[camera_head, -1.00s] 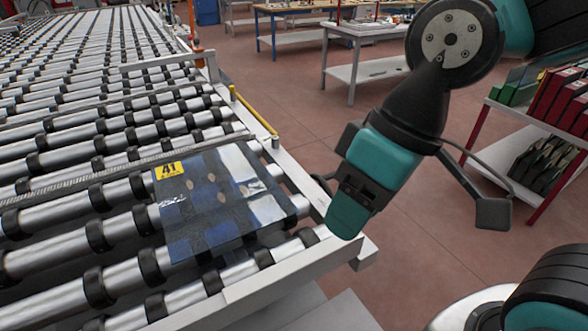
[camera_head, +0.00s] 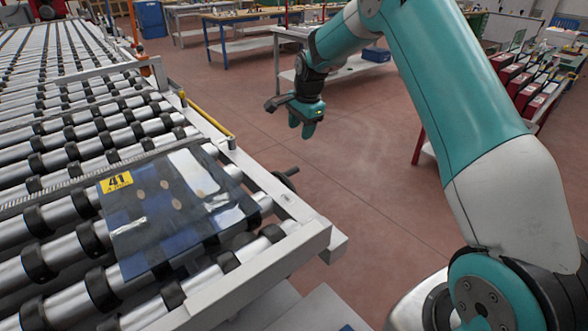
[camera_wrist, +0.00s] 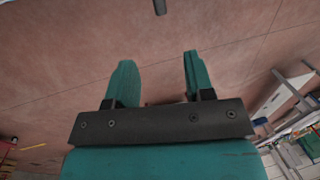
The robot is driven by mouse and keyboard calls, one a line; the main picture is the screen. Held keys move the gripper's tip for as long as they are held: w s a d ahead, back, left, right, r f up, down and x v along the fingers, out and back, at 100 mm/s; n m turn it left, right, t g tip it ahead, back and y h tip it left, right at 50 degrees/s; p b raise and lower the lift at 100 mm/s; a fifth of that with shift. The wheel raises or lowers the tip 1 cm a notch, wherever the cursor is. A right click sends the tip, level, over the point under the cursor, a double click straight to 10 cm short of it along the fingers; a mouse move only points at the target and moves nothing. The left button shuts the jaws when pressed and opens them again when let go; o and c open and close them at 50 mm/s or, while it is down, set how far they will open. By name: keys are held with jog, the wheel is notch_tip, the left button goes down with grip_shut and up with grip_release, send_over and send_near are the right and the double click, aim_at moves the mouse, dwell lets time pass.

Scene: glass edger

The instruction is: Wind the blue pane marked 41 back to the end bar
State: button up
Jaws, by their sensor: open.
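The blue pane marked 41 (camera_head: 150,238) lies flat on the rollers at the near end of the roller table, its yellow label at its far left corner. A white bar (camera_head: 262,278) closes the table's near end, a little off the pane's near edge. A black handle (camera_head: 287,174) sticks out from the table's right side rail, beside the pane. My gripper (camera_head: 304,130) is open and empty, pointing down over the floor, beyond and right of the handle. In the wrist view its two teal fingers (camera_wrist: 158,72) stand apart with only floor between them.
A yellow rod (camera_head: 208,115) runs along the right rail. A dark ribbed strip (camera_head: 60,188) crosses the rollers beyond the pane. Benches (camera_head: 250,40) stand at the back and a red-framed rack (camera_head: 530,85) at the right. The floor right of the table is clear.

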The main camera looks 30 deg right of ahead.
aim_at(294, 169)
jog(key=w+f+p, duration=0.1)
jog(key=f, duration=0.4)
jog(key=w+f+p, duration=0.1)
jog(key=f, duration=0.4)
jog(key=w+f+p, duration=0.1)
jog(key=f, duration=0.5)
jog(key=shift+a, duration=0.4)
grip_shut()
